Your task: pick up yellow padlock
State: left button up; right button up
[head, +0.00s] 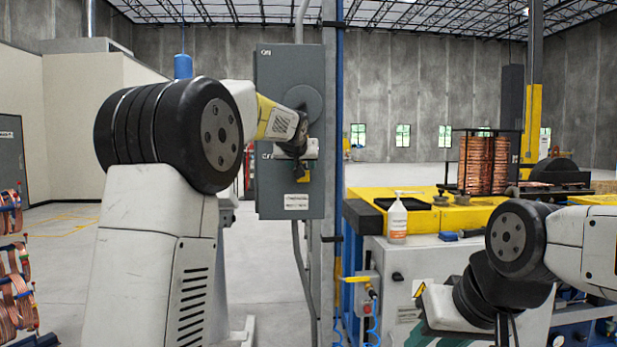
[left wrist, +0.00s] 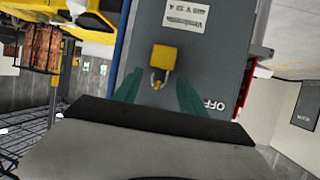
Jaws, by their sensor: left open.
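The yellow padlock (head: 304,176) hangs on the front of a tall grey electrical box (head: 276,90), below the switch handle. In the left wrist view the padlock (left wrist: 164,56) shows upside down, with its grey shackle towards my fingers. My left gripper (head: 297,150) is at the box front, just above the padlock in the head view. In the left wrist view its two teal fingers (left wrist: 159,93) are apart, on either side of the shackle end, with nothing held. Whether they touch anything cannot be told. My right arm is low at the right; its fingertips are not visible.
A blue post (head: 338,120) stands right beside the box. A yellow-topped workbench (head: 460,216) with a white pump bottle (head: 397,221) and copper coils (head: 484,163) is at the right. A copper coil rack (head: 14,270) stands at the left edge. The floor between is open.

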pick_arm(q)
jog(key=shift+x, duration=1.1)
grip_shut()
jog(key=shift+r, duration=0.75)
jog(key=shift+s, duration=0.45)
jog(key=shift+s, duration=0.35)
